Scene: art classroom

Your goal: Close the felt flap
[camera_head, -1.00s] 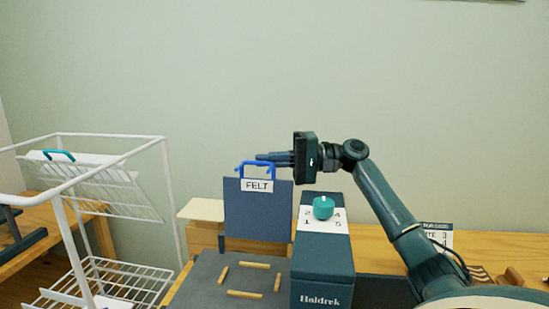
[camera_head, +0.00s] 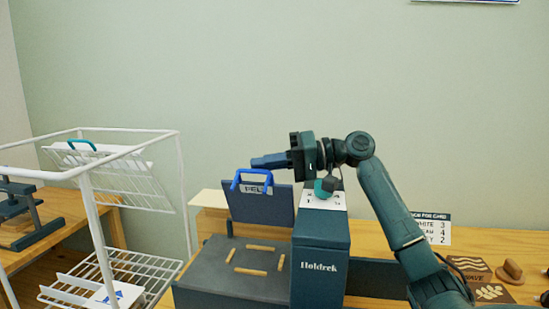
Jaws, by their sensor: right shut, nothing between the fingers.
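The felt flap (camera_head: 260,207) is a dark blue panel with a white FELT label and a blue handle (camera_head: 238,180) along its top edge. It stands up at the back of the grey bed (camera_head: 215,272) and tilts a little forward. My right gripper (camera_head: 262,161) is shut and empty, its fingers just above and behind the flap's top edge, over the label. I cannot tell whether the fingers touch the flap. My left gripper is not in view.
The Holdrek box (camera_head: 320,262) with a teal knob (camera_head: 326,187) stands right of the bed, under my right arm. Several wooden strips (camera_head: 251,272) lie on the bed. A white wire rack (camera_head: 180,200) stands at left.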

